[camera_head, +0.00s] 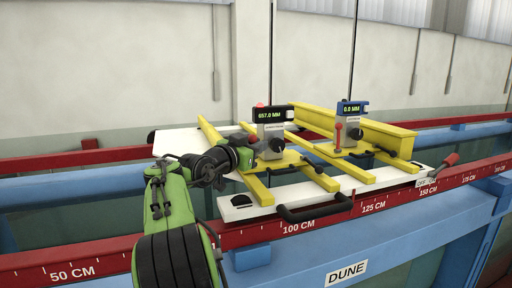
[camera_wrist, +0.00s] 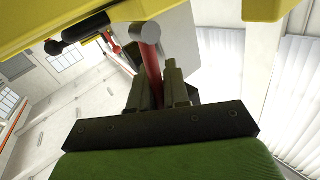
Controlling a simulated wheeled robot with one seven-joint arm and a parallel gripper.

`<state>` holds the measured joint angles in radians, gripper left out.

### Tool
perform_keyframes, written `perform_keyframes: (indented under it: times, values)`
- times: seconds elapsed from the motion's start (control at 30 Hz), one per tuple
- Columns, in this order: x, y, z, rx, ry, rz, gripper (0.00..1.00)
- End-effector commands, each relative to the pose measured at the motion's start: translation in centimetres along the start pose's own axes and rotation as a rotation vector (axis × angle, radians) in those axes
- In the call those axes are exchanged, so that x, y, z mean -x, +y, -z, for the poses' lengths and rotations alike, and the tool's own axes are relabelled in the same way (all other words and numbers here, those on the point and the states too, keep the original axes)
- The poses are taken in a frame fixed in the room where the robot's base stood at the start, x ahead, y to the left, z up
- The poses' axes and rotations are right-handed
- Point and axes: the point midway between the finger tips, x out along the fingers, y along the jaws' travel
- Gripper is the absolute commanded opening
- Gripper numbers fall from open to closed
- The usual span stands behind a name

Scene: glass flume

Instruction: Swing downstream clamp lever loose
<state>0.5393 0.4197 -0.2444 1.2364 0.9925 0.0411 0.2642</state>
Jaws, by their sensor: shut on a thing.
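My gripper (camera_head: 262,149) is at the left gauge (camera_head: 271,120), which has a black display reading 657.0 MM. In the wrist view, the dark fingers of my gripper (camera_wrist: 160,85) are shut around a red lever (camera_wrist: 151,72) with a grey round end. The wrist and fingers hide most of this lever in the head view. The right gauge (camera_head: 351,123) has a blue display reading 0.0 MM, and its own red lever (camera_head: 338,136) stands upright, apart from my gripper. The small labels under the displays are too small to read.
Both gauges stand on yellow rails (camera_head: 312,172) across a white carriage (camera_head: 400,177) with a black handle (camera_head: 314,211). A yellow beam (camera_head: 372,135) lies behind. A red scaled rail (camera_head: 105,262) runs along the blue flume (camera_head: 300,262). Thin vertical rods rise above the gauges.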

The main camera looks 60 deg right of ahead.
Motion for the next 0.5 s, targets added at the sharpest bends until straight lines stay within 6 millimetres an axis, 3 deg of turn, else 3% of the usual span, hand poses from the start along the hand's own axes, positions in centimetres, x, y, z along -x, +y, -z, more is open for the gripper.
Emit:
perform_keyframes:
  times: [0.07,0.5]
  values:
    - [0.09,0.07,0.68,-0.019,0.019,0.005,0.0]
    - [0.63,0.97,-0.04,-0.146,0.104,0.018,0.0]
